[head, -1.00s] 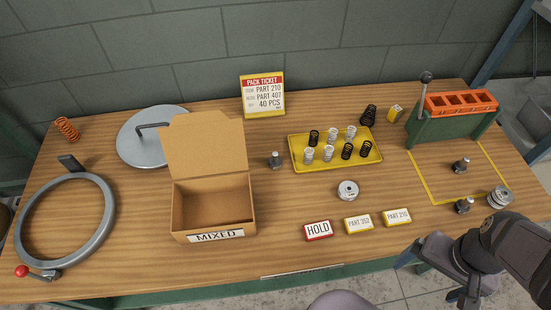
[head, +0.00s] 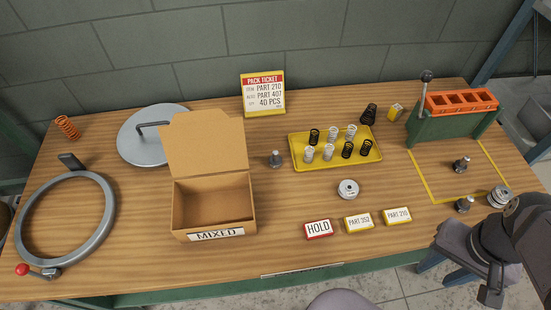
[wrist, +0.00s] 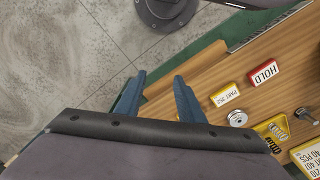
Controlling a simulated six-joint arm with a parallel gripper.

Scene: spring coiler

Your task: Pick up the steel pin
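Three small upright steel pieces that look like pins on round bases stand on the wooden bench in the head view. One (head: 275,159) is left of the yellow tray, one (head: 461,164) is inside the yellow taped outline at the right, and one (head: 464,204) is near that outline's front edge. I cannot tell which is the steel pin meant. My gripper (head: 434,272) is off the bench's front right edge, apart from all of them. In the wrist view my gripper (wrist: 159,80) is open and empty, its blue fingers apart over the floor and bench edge.
The yellow tray (head: 334,163) holds several springs. A steel disc (head: 347,189) lies in front of it, with label blocks nearby. A stack of steel discs (head: 499,197) is beside the front right pin. A green lever fixture (head: 452,125) stands behind. The MIXED box (head: 213,235) is left.

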